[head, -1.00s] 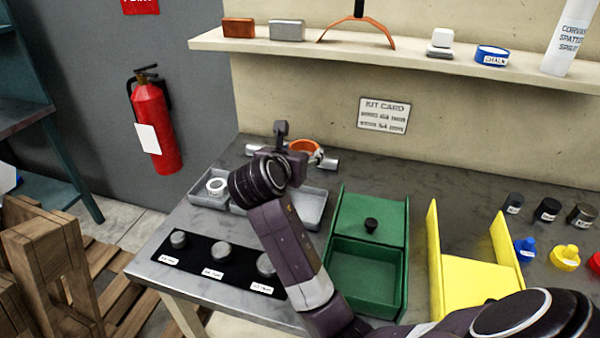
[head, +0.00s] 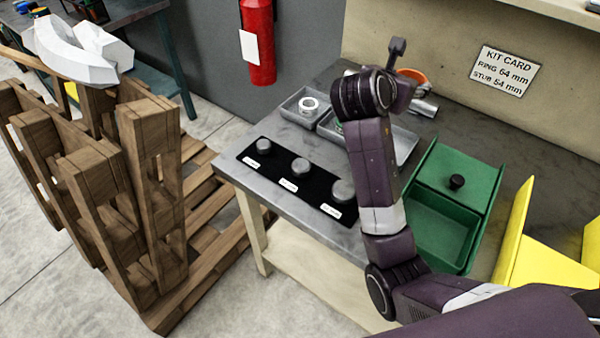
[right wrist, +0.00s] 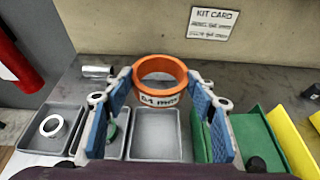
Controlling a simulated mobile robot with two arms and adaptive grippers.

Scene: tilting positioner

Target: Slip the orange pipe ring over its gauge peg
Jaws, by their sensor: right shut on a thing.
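The orange pipe ring (right wrist: 160,84), with a white mm label, is held between the blue-padded fingers of my right gripper (right wrist: 160,100) in the right wrist view. The ring also shows in the head view (head: 414,76), partly behind my wrist, near the back of the workbench and apart from the pegs. Three short grey gauge pegs stand on a black mat (head: 284,190) at the bench's left front: a left peg (head: 263,147), a middle peg (head: 300,166) and a right peg (head: 342,189). Their labels are too small to read. My left gripper is out of view.
Grey trays (head: 284,108) lie behind the mat; one holds a whitish ring (head: 308,105). A green box (head: 440,232) and a yellow holder (head: 548,262) stand to the right. A kit card (head: 506,72) reads ring 64 mm, stub 54 mm. Wooden pallets (head: 150,190) stand left of the bench.

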